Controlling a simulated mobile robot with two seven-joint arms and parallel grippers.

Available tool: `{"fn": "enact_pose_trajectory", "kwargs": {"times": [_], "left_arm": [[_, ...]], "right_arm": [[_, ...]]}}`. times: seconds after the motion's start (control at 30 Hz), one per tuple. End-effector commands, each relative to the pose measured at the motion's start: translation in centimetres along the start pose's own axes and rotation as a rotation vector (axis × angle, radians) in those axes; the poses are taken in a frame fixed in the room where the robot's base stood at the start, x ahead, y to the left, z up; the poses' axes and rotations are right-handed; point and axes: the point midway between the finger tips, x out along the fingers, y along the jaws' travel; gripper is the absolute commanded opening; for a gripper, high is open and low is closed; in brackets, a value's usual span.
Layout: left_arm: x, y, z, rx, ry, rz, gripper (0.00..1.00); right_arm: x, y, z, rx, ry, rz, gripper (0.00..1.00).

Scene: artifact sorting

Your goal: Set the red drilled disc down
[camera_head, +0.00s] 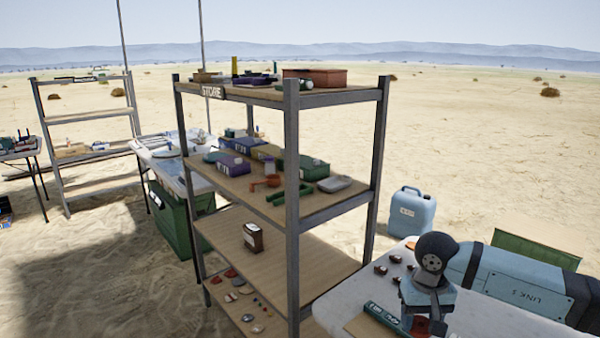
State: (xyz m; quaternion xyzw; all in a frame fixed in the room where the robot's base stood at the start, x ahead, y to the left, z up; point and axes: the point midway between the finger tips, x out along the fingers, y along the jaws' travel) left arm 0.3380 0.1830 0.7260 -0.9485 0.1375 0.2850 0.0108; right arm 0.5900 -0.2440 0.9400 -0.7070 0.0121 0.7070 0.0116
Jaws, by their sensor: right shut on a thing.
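My right gripper (428,318) points down over the pale table (345,290) at the bottom right. It is shut on a red thing, the red drilled disc (421,326), of which only a small part shows between the fingers. Its hole is hidden. I cannot tell whether the disc touches the surface below. A green strip with white marks (384,317) lies just left of the gripper on a tan board (362,328). My left gripper is out of view.
Several small dark red pieces (380,270) lie on the table behind the gripper. A grey-post shelf marked STORE (292,200) stands close to the left, holding boxes, tools and small finds. A blue jerrycan (411,213) stands on the sand beyond.

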Motion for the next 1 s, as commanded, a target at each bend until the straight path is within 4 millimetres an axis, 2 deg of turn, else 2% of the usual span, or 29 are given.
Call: {"fn": "enact_pose_trajectory", "kwargs": {"times": [0.03,0.07,0.27,0.7,0.83,1.0], "left_arm": [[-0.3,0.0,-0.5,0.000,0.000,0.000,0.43],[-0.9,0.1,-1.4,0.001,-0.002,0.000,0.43],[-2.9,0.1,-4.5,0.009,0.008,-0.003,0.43],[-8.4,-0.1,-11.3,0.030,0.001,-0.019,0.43],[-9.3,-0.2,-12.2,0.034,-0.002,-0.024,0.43],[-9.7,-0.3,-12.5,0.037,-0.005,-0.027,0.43]], "right_arm": [[-0.5,-0.3,0.1,-0.050,0.001,0.000,0.27],[-1.5,-0.2,0.5,-0.042,0.000,0.000,0.27],[-4.6,-0.2,2.4,-0.039,-0.004,-0.001,0.27],[-14.2,0.1,8.2,-0.037,-0.004,0.000,0.27],[-15.8,0.1,9.4,-0.036,-0.003,0.000,0.27],[-16.7,0.2,10.2,-0.034,0.000,0.000,0.27]]}}
